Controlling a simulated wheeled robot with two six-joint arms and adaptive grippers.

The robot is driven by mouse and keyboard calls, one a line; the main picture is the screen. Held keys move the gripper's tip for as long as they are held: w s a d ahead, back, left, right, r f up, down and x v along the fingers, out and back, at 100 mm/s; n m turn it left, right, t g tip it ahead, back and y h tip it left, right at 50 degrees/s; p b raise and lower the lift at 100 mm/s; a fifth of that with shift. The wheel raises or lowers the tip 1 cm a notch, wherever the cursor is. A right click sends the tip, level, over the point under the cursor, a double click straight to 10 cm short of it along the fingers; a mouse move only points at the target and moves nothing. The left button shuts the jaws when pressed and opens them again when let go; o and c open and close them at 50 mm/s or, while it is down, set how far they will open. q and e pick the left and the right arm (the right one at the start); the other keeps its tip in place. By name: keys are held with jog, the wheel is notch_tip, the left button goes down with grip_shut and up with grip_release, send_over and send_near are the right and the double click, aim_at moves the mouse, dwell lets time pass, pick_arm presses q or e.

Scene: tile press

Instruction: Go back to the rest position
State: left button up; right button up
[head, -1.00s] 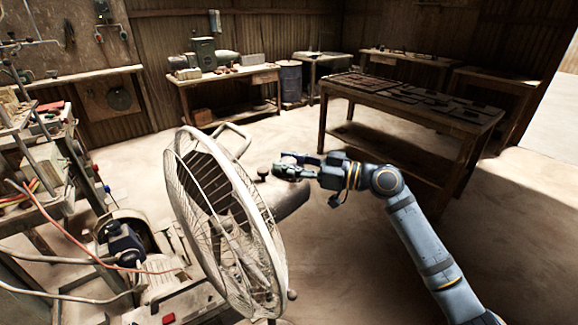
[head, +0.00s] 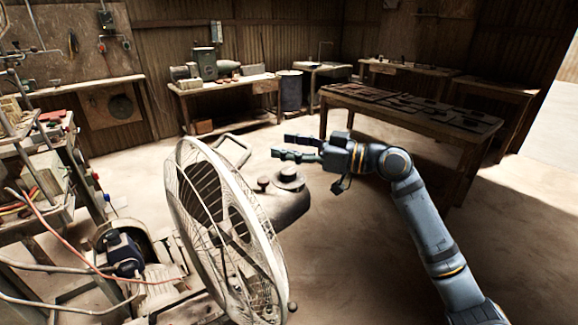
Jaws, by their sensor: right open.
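My right gripper (head: 287,147) is open and empty, with its two fingers apart and pointing left. It is in the air, above and behind the motor housing (head: 285,198) of a large wire-cage fan (head: 225,230) in the picture. A dark knob (head: 263,183) and a round cap (head: 288,174) show on top of the housing, below the fingers and apart from them. My left gripper is not in view.
A machine with hoses and cables (head: 125,250) fills the lower left. A long wooden table (head: 410,108) with dark flat tiles stands behind my right arm. A workbench (head: 222,87) and a blue drum (head: 290,90) stand at the back. Open floor (head: 370,265) lies right of the fan.

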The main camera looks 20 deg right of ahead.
jog(key=shift+r, duration=1.55)
jog(key=shift+f, duration=0.1)
